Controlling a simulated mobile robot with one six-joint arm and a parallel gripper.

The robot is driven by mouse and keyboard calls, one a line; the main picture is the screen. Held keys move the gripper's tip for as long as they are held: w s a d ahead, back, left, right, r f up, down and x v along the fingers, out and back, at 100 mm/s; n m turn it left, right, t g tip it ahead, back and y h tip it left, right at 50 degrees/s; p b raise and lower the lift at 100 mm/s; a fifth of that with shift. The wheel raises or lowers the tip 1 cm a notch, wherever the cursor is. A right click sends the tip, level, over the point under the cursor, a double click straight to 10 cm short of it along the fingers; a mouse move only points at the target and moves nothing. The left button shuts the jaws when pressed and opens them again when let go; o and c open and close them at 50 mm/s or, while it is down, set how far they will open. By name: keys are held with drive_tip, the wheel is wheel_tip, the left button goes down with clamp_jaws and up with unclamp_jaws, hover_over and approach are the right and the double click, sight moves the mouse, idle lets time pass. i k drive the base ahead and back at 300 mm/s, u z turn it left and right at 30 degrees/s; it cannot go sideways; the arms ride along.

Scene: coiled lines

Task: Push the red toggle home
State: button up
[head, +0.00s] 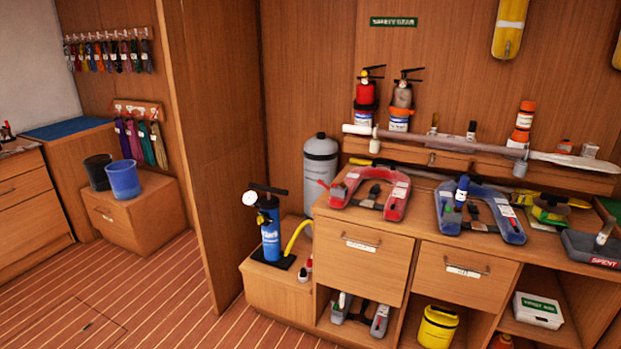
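I cannot pick out a red toggle for certain; any such part is too small to tell here. A red horseshoe-shaped vest (398,198) with dark straps lies on the counter's left part. A blue horseshoe-shaped vest (512,227) lies to its right, with an upright blue and white cylinder (461,193) at its middle. A small red and white piece (309,265) is beside the blue pump (270,238) on the low box. My gripper is not in view.
The wooden counter (330,211) has drawers and open shelves below. A long pale bar (470,146) runs along its back ledge. A grey cylinder (320,165) stands left of the counter. A dark tray marked "SPENT" (580,247) sits at right. The floor at left is clear.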

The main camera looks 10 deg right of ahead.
sight(340, 194)
drive_tip(key=u, duration=0.1)
drive_tip(key=i, duration=0.9)
drive_tip(key=z, duration=0.7)
drive_tip(key=k, duration=0.1)
drive_tip(key=u, duration=2.2)
drive_tip(key=k, duration=0.35)
